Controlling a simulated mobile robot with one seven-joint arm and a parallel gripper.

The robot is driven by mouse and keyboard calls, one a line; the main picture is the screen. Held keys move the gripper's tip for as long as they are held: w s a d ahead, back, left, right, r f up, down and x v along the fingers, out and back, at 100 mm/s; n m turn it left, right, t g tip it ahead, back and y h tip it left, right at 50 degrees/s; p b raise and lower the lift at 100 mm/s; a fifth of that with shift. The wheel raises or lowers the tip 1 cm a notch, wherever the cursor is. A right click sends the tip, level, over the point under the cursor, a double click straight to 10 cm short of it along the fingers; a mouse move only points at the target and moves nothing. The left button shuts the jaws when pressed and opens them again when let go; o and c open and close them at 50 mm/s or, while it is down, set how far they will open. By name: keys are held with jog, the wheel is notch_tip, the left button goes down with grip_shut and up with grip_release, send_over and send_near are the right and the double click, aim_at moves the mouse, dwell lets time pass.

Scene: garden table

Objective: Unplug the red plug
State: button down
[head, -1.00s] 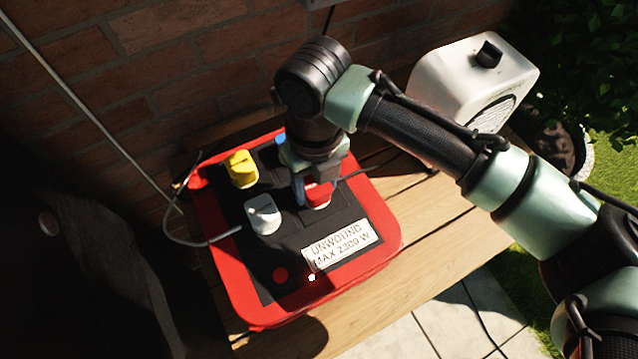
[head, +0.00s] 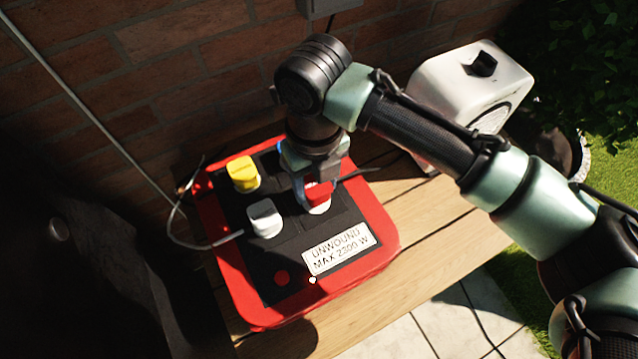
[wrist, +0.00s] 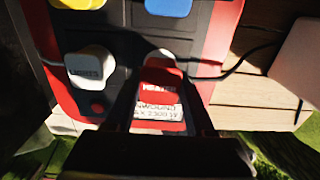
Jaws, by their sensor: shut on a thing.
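The red plug (head: 318,193) is on the black top panel of the red power box (head: 385,228), toward its right side. A white ring or rim shows at its base. In the wrist view the plug (wrist: 160,84) carries a label that appears to read HEATER. My gripper (head: 317,188) points down and is shut on the red plug, one finger on each side; the fingers also show in the wrist view (wrist: 159,100). I cannot tell whether the plug is fully seated. A black cable runs from it to the right.
A yellow plug (head: 243,173) and a white plug (head: 265,219) stand left of the red one. A blue plug (wrist: 168,7) is close behind it. A white heater-like box (head: 450,85) stands to the right on the wooden table (head: 435,232). A brick wall is behind.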

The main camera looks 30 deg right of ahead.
aim_at(315, 183)
jog(key=shift+r+p, duration=1.55)
jog(key=shift+r, duration=0.45)
